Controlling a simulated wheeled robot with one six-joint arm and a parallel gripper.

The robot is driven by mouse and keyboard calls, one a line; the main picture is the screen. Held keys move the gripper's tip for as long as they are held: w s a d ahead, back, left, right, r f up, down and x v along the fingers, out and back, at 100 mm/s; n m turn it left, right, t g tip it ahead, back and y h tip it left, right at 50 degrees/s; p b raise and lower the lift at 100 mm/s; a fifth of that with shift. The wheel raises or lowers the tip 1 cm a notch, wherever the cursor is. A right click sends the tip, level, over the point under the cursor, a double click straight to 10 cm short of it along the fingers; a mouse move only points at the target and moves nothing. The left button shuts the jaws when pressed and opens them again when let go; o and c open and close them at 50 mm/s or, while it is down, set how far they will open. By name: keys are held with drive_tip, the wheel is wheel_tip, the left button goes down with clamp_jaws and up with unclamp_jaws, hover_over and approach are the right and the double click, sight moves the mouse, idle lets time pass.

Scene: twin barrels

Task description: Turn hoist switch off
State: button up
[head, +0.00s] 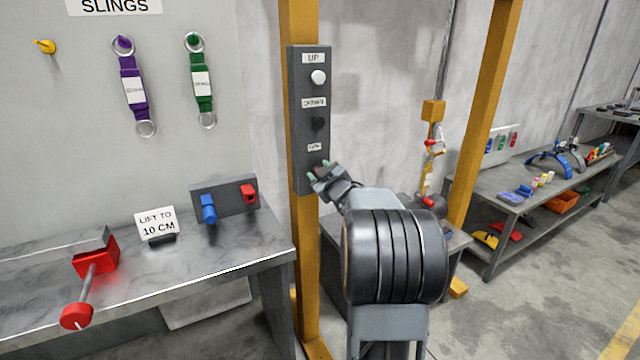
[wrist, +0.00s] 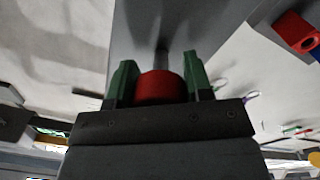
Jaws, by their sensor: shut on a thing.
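The grey control panel (head: 299,130) is upright on a yellow post. It has a white button (head: 318,77) under "UP", a dark button (head: 319,123) below it, and a third label lower down that is too small to read. My gripper (head: 322,176) is at the panel's lower end, below that third label. In the wrist view, the green fingers of my gripper (wrist: 158,80) are shut on a red switch knob (wrist: 160,88), one finger on each side. The knob sits on a grey shaft from the panel face (wrist: 190,25). In the head view my gripper hides most of the knob.
A metal bench (head: 240,240) stands at left, with a red clamp (head: 97,257), a sign (head: 156,224) and a grey block (head: 225,197) with blue and red fittings. A hoist hook (head: 434,146) hangs at right. A shelf table (head: 480,190) stands farther right.

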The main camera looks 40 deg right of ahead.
drive_tip(key=n+b, duration=0.5)
drive_tip(key=n, duration=0.1)
drive_tip(key=shift+f+n, duration=0.15)
drive_tip(key=shift+n, duration=0.15)
drive_tip(key=n+b, duration=0.3)
drive_tip(key=shift+n, duration=0.3)
drive_tip(key=shift+r+n+b, duration=0.2)
drive_tip(key=shift+n+b, duration=0.6)
drive_tip(key=shift+n, duration=0.8)
drive_tip(key=o, duration=0.9)
drive_tip(key=s, duration=0.4)
drive_tip(key=s+a, duration=0.1)
drive_tip(key=s, duration=0.4)
drive_tip(key=s+a+p, duration=0.1)
drive_tip(key=s, duration=0.3)
drive_tip(key=shift+s+f, duration=0.2)
drive_tip(key=shift+s, duration=0.15)
